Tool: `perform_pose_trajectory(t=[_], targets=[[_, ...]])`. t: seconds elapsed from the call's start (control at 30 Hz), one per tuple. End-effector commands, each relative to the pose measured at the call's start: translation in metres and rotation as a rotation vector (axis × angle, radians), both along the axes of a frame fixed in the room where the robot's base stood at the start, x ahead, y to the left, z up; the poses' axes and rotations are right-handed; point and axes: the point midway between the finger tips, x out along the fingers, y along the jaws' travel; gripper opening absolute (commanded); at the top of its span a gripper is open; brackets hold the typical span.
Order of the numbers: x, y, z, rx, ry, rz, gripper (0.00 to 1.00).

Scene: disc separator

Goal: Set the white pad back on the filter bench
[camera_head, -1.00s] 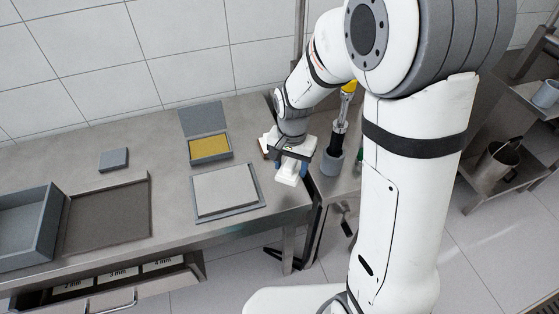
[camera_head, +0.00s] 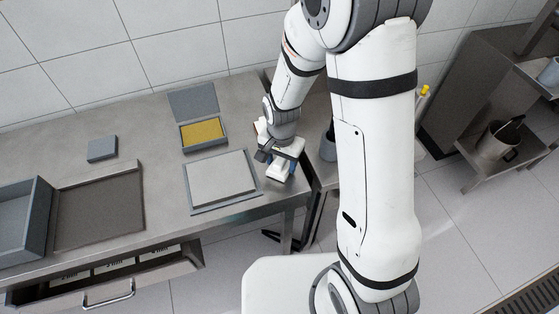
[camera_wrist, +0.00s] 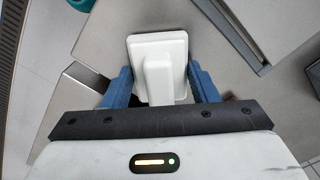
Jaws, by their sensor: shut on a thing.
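The white pad (camera_head: 279,173) is a white block with a raised grip, near the right end of the metal filter bench (camera_head: 145,130). My gripper (camera_head: 284,163) is shut on it from above. In the wrist view the pad (camera_wrist: 172,48) shows its flat body, with its raised grip between the two blue fingers of my gripper (camera_wrist: 160,86). The pad is beside the pale square plate, to its right, and apart from it. Whether its underside touches the bench top or hangs just above it I cannot tell.
The pale square plate (camera_head: 220,177) lies on a grey base. Behind it is an open grey box with a yellow inside (camera_head: 202,132). A small grey block (camera_head: 102,149), a dark tray (camera_head: 100,208) and a grey bin (camera_head: 22,220) are further left. A grey cup (camera_head: 328,146) stands right of my gripper.

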Motion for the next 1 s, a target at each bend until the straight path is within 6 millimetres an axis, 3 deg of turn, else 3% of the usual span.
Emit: perform_pose_trajectory(t=[0.4,0.43,0.6,0.7,1.0], targets=[[0.0,0.0006,-0.0074,0.0,-0.001,0.002,0.29],[0.0,0.0006,-0.0056,0.0,-0.001,0.002,0.56],[-0.0002,0.0008,-0.0052,0.0,-0.001,0.002,0.7],[-0.0001,0.0009,-0.0052,0.0,-0.001,0.002,0.76],[-0.0002,0.0011,0.0007,0.0,-0.001,0.003,0.76]])
